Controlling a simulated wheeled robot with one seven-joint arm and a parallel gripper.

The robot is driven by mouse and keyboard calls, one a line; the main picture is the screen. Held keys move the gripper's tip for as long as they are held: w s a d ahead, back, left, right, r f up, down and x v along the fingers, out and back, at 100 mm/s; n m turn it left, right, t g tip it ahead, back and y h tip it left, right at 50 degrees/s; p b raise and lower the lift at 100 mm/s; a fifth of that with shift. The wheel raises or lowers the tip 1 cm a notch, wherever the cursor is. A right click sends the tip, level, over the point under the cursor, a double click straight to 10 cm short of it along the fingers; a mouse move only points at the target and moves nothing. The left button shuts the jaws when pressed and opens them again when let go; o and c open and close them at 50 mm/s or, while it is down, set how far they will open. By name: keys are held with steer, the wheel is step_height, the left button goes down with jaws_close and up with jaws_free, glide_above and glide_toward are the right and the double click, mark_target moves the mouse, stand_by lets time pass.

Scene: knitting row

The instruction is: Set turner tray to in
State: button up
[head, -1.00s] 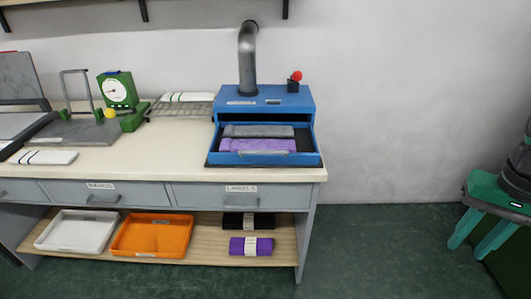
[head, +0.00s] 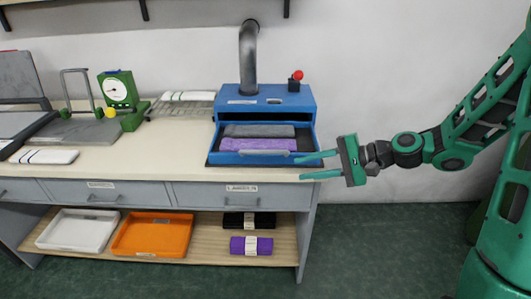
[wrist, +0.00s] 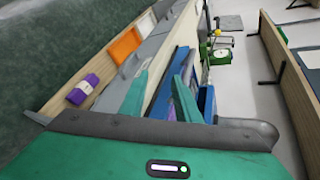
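The blue turner (head: 299,99) stands on the right end of the table. A grey folded cloth (head: 258,131) and a purple folded cloth (head: 258,144) lie in the tray. My gripper (head: 319,166) is open and empty, just right of the tray's front right corner. In the wrist view, my gripper's two green fingers (wrist: 160,95) are spread, and blue parts show beside them, partly hidden.
A red-topped switch (head: 297,76) and a grey pipe (head: 248,60) top the turner. A wire rack (head: 180,107) and a green dial scale (head: 118,91) stand left on the table. Drawers (head: 240,196) lie below; an orange bin (head: 152,236) is on the shelf. Right of the table is open floor.

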mark_target(272, 152)
steer(key=w+a, duration=0.2)
steer(key=a, duration=0.1)
steer(key=w+a+m+t+y, duration=0.1)
steer(key=w+a, duration=0.1)
steer(key=a, duration=0.2)
steer(key=w+a+m+y, duration=0.1)
steer(key=w+a, duration=0.1)
steer(key=a, duration=0.2)
steer(key=shift+w+a+r, duration=0.15)
steer(key=shift+a+r, duration=0.1)
steer(key=shift+r, duration=0.05)
steer(key=shift+a, duration=0.1)
jaws_close()
